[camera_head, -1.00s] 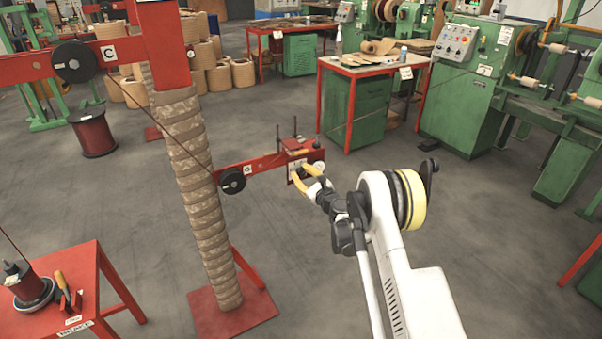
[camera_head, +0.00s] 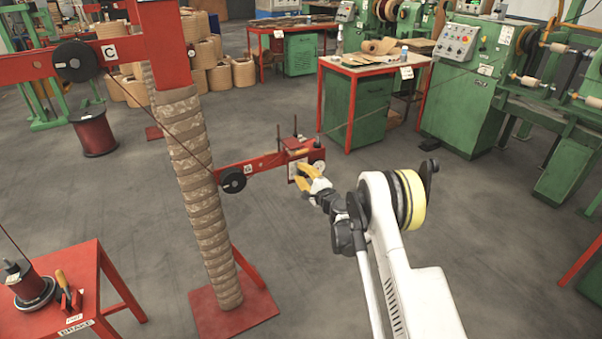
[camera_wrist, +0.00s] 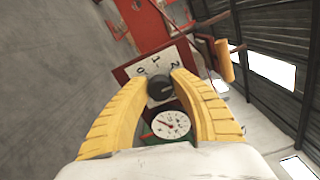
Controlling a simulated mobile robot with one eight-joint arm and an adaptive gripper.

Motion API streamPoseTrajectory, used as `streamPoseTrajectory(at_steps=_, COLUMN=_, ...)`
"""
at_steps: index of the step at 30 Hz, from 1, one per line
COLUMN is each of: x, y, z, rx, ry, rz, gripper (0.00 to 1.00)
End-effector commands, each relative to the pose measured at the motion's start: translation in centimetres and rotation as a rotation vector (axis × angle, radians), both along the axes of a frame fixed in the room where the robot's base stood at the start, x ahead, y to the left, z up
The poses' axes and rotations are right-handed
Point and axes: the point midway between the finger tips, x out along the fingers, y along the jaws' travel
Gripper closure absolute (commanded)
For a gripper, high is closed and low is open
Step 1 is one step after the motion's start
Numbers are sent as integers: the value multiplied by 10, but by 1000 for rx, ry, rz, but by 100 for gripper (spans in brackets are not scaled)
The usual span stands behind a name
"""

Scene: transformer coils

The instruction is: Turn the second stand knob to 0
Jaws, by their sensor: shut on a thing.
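The stand knob (camera_wrist: 159,87) is a round dark knob on a white dial plate (camera_wrist: 150,66) marked with numbers, of which 0 and 1 can be read in the wrist view. My gripper (camera_wrist: 160,78) has its yellow fingers on both sides of the knob, shut on it. In the head view my gripper (camera_head: 301,178) is at the end of the red stand arm (camera_head: 262,163), in front of the dial plate, and hides the knob. A white round gauge (camera_wrist: 171,124) with a red needle sits just below the knob in the wrist view.
A thick wrapped column (camera_head: 200,190) stands left of my gripper on a red base. A black pulley (camera_head: 232,180) sits on the stand arm. A red table (camera_head: 60,290) is at the lower left, and a green cabinet table (camera_head: 365,100) stands behind. The floor between is clear.

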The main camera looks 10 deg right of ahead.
Motion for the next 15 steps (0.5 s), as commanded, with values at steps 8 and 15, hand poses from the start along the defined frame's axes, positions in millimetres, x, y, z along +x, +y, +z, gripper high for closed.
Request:
streamPoseTrajectory(at_steps=8, x=0, y=0, z=0, rx=-248, ry=-81, rz=0, gripper=100)
streamPoseTrajectory(at_steps=15, x=0, y=0, z=-1, rx=-466, ry=-151, rz=0, gripper=100)
